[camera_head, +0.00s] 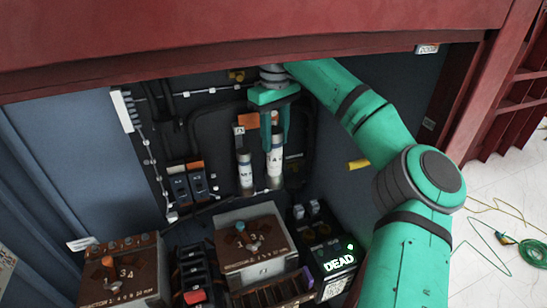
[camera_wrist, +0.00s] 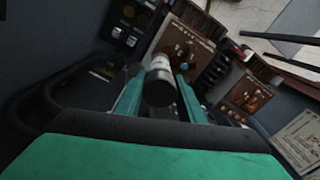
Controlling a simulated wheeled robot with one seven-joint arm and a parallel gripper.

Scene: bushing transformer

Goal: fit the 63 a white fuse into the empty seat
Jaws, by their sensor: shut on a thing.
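My gripper (camera_head: 274,143) reaches down from the top of the cabinet, its two green fingers shut on a white fuse (camera_head: 275,168). The fuse is a pale upright cylinder with grey metal ends and a dark label on which only an "A" reads. In the wrist view my gripper (camera_wrist: 161,82) has the fuse (camera_wrist: 158,66) between its fingers, its dark end cap towards the camera. The fuse's lower end is near a small mount low on the back panel; I cannot tell whether it is seated or just in front. A second white fuse (camera_head: 245,170) stands upright close to its left.
Blue-grey breakers (camera_head: 188,184) are left of the fuses. Below stand brown-topped transformers (camera_head: 250,241) (camera_head: 122,268) and a black box marked DEAD (camera_head: 335,262) with a green light. A red beam (camera_head: 200,50) crosses above. A yellow handle (camera_head: 359,164) is on the right wall.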

